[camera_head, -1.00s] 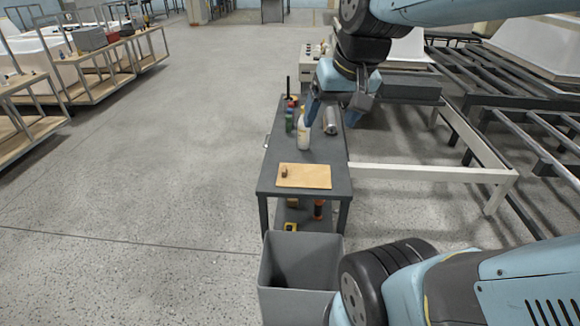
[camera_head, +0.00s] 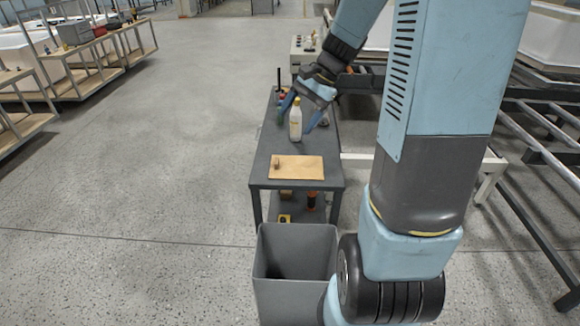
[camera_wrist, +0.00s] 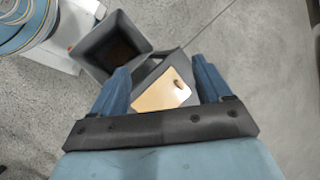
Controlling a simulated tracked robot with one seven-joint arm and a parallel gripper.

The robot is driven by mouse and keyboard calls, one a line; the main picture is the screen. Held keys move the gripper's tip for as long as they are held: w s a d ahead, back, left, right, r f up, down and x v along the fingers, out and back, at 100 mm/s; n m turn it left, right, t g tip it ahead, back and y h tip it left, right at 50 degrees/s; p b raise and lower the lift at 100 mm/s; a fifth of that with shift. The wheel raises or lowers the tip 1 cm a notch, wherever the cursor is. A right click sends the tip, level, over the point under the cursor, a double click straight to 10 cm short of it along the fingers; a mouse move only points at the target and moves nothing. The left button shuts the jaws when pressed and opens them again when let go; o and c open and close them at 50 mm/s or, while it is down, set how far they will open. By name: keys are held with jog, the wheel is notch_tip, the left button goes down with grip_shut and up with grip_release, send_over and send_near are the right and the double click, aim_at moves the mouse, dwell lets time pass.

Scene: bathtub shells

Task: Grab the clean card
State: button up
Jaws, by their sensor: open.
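A flat tan rectangle (camera_head: 304,172), the only card-like thing I can make out, lies on the near end of the dark grey table (camera_head: 262,150). A small brown piece (camera_head: 277,163) sits on its left part. The tan rectangle also shows between the fingers in the wrist view (camera_wrist: 155,95), some way beyond them and untouched. My gripper (camera_head: 297,119) is over the table's farther half in the head view, fingers spread. In the wrist view my gripper (camera_wrist: 160,68) is open and empty. I cannot tell whether the rectangle is clean.
A white bottle (camera_head: 296,121) stands on the table, overlapping my gripper in the head view. Small coloured items stand behind it. A grey bin (camera_head: 296,287) stands before the table's near end. Several things lie on the lower shelf.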

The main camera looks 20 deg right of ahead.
jog(key=w+d+f+m+t+y, duration=0.1)
jog(key=w+d+f+m+y, duration=0.1)
jog(key=w+d+f+m, duration=0.3)
jog(key=w+d+f+m+y, duration=0.1)
jog(key=w+f+y, duration=0.15)
jog(key=f, duration=0.35)
jog(key=m+t+y, duration=0.2)
jog(key=m+t, duration=0.1)
jog(key=m, duration=0.4)
send_near(280, 166)
jog(key=d+r, duration=0.1)
jog(key=s+d+r, duration=0.2)
jog(key=r, duration=0.1)
jog(key=shift+w+a+f+t, duration=0.15)
jog(key=shift+a+f+t, duration=0.2)
jog(key=shift+a+t, duration=0.05)
jog(key=x, duration=0.7)
jog(key=shift+w+a+f, duration=0.1)
jog(key=shift+a+f, duration=0.1)
jog(key=shift+a, duration=0.05)
jog(key=shift+w+x, duration=0.2)
jog(key=shift+x, duration=2.4)
jog(key=shift+d+r, duration=0.1)
jog(key=shift+r, duration=0.05)
jog(key=c, duration=1.1)
jog(key=shift+c, duration=0.2)
